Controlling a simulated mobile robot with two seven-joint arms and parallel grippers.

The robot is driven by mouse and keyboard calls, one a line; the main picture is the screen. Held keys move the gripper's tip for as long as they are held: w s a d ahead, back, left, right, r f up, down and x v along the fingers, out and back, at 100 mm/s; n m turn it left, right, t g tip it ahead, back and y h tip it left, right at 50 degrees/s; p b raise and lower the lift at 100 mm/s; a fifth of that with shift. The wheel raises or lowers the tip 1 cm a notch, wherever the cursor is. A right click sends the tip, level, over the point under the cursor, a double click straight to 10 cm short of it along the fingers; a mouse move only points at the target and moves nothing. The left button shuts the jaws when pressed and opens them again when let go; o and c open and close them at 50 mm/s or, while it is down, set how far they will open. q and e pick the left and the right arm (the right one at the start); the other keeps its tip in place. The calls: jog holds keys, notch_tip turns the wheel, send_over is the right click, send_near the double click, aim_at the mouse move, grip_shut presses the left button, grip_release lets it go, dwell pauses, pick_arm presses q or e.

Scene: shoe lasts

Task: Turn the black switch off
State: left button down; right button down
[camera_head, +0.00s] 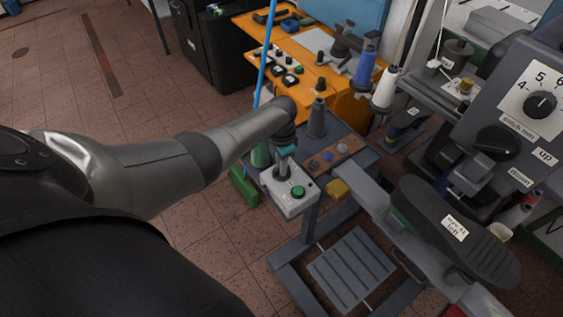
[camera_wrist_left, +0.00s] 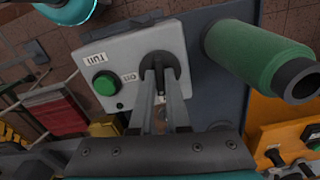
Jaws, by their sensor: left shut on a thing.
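A light grey control box (camera_head: 290,193) stands at the near corner of the grey bench, with a green button (camera_head: 298,191) on top. In the left wrist view the box (camera_wrist_left: 150,44) carries small labels, the green button (camera_wrist_left: 105,84) and a round black switch (camera_wrist_left: 158,56). My left gripper (camera_head: 283,172) reaches down over the box. In the left wrist view its fingers (camera_wrist_left: 161,72) are shut on the black switch, partly covering it. In the head view the gripper hides the switch. My right gripper is not in view.
A green spool (camera_wrist_left: 262,55) stands close beside the box. A dark grey spool (camera_head: 317,118) and a wooden strip with small knobs (camera_head: 333,155) are on the bench. A yellow block (camera_head: 337,188) is near the box. A machine with a dial (camera_head: 541,103) stands at right.

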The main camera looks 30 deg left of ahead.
pick_arm(q)
jog(key=shift+n, duration=0.8)
jog(key=shift+p, duration=0.3)
jog(key=c, duration=0.9)
grip_release()
jog(key=shift+r+p, duration=0.3)
jog(key=shift+r, duration=0.25)
notch_tip(320, 180, up, 7)
jog(key=shift+p, duration=1.1)
notch_tip(320, 180, up, 7)
jog(key=shift+r, duration=0.1)
